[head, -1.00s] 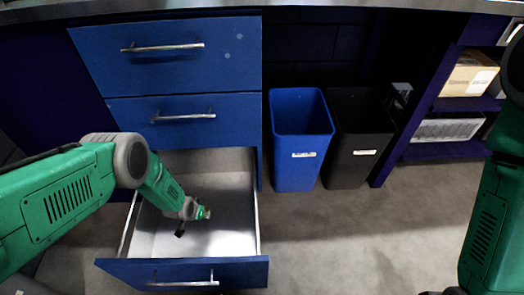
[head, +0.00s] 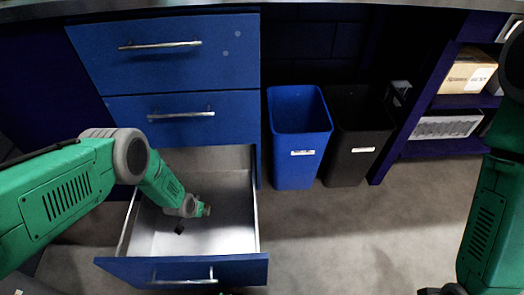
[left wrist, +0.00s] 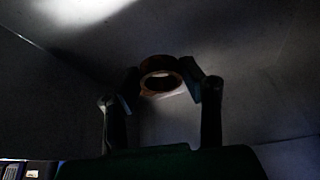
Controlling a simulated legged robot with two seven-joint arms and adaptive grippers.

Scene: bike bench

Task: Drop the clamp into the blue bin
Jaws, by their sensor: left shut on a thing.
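The clamp (left wrist: 159,63), a dark brownish ring, is between the two dark fingers of my left gripper (left wrist: 166,88) in the left wrist view. The fingers touch its opposite sides, and the gripper is shut on it. In the head view my left arm reaches down into the open bottom drawer (head: 228,230); the clamp cannot be made out there. The blue bin (head: 296,160) stands right of the drawers, open at the top.
A black bin (head: 352,152) stands close against the blue bin's right side. The pulled-out drawer has raised walls and a front panel (head: 185,273) with a handle. A shelf with boxes (head: 468,75) is at the right. The floor (head: 350,240) before the bins is clear.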

